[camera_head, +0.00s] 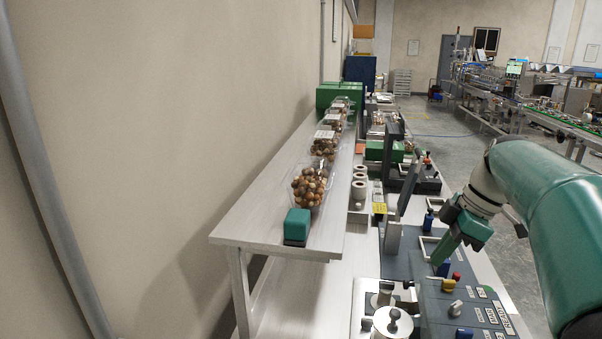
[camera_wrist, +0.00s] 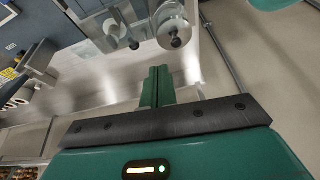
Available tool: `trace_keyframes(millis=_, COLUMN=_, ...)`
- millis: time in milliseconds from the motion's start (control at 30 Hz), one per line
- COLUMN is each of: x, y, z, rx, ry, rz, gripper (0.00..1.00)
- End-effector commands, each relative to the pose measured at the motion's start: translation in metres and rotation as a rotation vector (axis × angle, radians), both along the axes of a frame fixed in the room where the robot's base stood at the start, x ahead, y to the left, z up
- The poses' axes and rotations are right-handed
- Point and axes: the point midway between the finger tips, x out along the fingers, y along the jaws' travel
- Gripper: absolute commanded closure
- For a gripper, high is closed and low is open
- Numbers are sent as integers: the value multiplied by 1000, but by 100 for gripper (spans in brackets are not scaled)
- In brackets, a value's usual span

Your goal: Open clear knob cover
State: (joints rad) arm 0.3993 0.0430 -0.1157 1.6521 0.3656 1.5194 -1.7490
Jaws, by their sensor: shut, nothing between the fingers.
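My gripper (camera_head: 438,262) is shut and empty, its green fingers pointing down over the control panel. In the wrist view the closed fingers (camera_wrist: 157,72) point toward two round, shiny knob fittings. The nearer fitting (camera_wrist: 172,32) has a dark ball-tipped knob and a clear-looking round shell around it. The other fitting (camera_wrist: 115,28) sits to its left. In the head view a round fitting with a dark knob (camera_head: 393,321) stands at the bottom edge, below and left of my gripper and apart from it. I cannot tell whether its clear cover is open or closed.
The grey-blue control panel (camera_head: 470,303) has blue, yellow and red buttons close beneath my gripper. A raised white shelf (camera_head: 265,225) holds clamshell trays (camera_head: 312,183) of round brown items and a green block (camera_head: 297,224). Upright dark posts (camera_head: 409,190) stand behind the panel.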

Motion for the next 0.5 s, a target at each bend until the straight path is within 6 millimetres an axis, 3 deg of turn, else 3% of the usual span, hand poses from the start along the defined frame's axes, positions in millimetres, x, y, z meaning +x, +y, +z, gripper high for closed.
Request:
trace_keyframes(millis=167, x=-30, y=46, z=-3, rx=-53, ry=29, rz=-231, gripper=100)
trace_keyframes(millis=500, x=-101, y=118, z=-36, rx=-80, ry=-11, rz=-770, gripper=100)
